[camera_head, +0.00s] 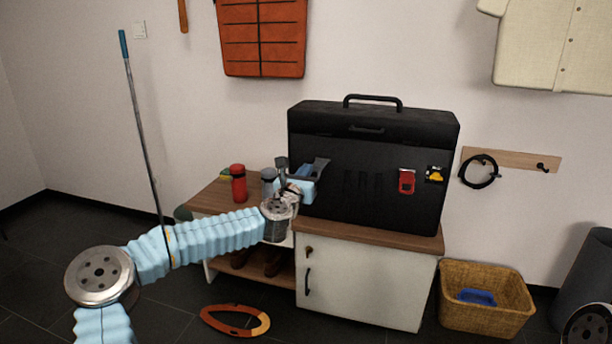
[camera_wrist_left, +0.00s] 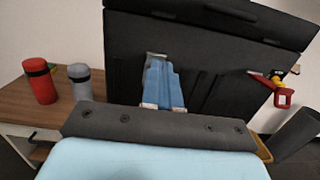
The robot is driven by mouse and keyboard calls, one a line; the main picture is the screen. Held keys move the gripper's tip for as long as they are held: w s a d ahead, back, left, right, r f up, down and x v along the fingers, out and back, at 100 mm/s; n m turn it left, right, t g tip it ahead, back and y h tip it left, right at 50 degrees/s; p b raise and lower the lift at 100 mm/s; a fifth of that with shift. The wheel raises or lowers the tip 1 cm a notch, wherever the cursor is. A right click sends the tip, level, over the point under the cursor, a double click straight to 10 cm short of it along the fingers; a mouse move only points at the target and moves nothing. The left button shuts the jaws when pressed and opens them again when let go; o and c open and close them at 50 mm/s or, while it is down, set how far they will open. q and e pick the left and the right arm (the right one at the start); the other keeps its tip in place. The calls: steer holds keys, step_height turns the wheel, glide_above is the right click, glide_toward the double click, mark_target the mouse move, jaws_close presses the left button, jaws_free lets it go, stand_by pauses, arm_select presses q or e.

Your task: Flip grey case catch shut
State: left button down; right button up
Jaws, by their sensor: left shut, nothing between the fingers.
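A large black case (camera_head: 365,185) stands upright on a wooden-topped cabinet, and its dark front fills the left wrist view (camera_wrist_left: 215,60). My left gripper (camera_head: 312,172) is at the left part of the case front, its blue fingers (camera_wrist_left: 163,85) together and pointing at the case. A small grey piece, apparently the grey catch (camera_wrist_left: 155,57), shows right at the fingertips; whether they touch it, and how far it is turned, I cannot tell. A red catch (camera_head: 407,181) and a yellow catch (camera_head: 435,174) sit further right on the case. My right gripper is out of view.
A red flask (camera_head: 238,183) and a grey flask (camera_head: 268,181) stand on the bench left of the case. A wicker basket (camera_head: 487,298) with a blue item stands right of the cabinet. An orange ring-shaped object (camera_head: 235,320) lies on the floor.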

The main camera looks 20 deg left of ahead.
arm_select(q)
steer(key=s+f+t+b, duration=0.1)
steer(key=s+f+t, duration=0.1)
steer(key=f, duration=0.6)
steer(key=s+f+t+b, duration=0.2)
steer(key=s+f, duration=0.2)
steer(key=f, duration=0.4)
steer(key=shift+a+f+t, duration=0.25)
steer(key=shift+t, duration=0.15)
steer(key=s+r+p+x, duration=0.1)
steer(key=r+x, duration=0.1)
steer(key=x, duration=1)
steer(key=shift+w+r, duration=0.15)
steer(key=shift+r, duration=0.3)
steer(key=shift+r+g+p, duration=0.4)
steer(key=shift+r+p, duration=0.1)
steer(key=shift+p, duration=0.15)
